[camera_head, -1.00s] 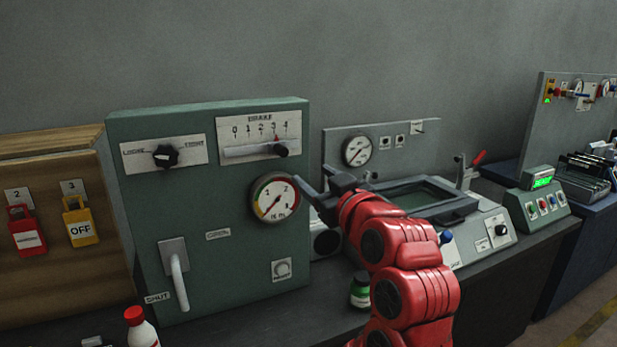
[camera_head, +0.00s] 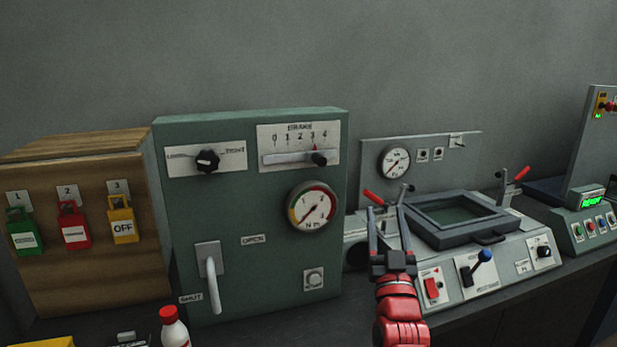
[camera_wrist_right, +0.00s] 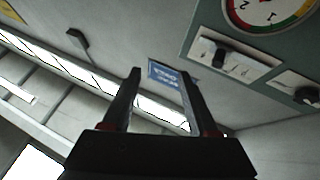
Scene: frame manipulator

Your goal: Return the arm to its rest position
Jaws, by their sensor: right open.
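My right gripper (camera_head: 387,217) points upward in front of the grey machine, on the right of the green panel box (camera_head: 265,270). Its two fingers are apart with nothing between them. In the right wrist view the open gripper (camera_wrist_right: 160,90) faces the ceiling, and part of the green panel's face shows at the upper right. My red right arm (camera_head: 398,310) comes in from the bottom of the head view. My left gripper is not in view.
The grey machine (camera_head: 460,290) has a square framed window, red-handled clamps and a blue-knobbed lever (camera_head: 480,262). A wooden box (camera_head: 60,270) with green, red and yellow locks stands at left. A red-capped bottle (camera_head: 173,328) is at the bottom. The wall above is clear.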

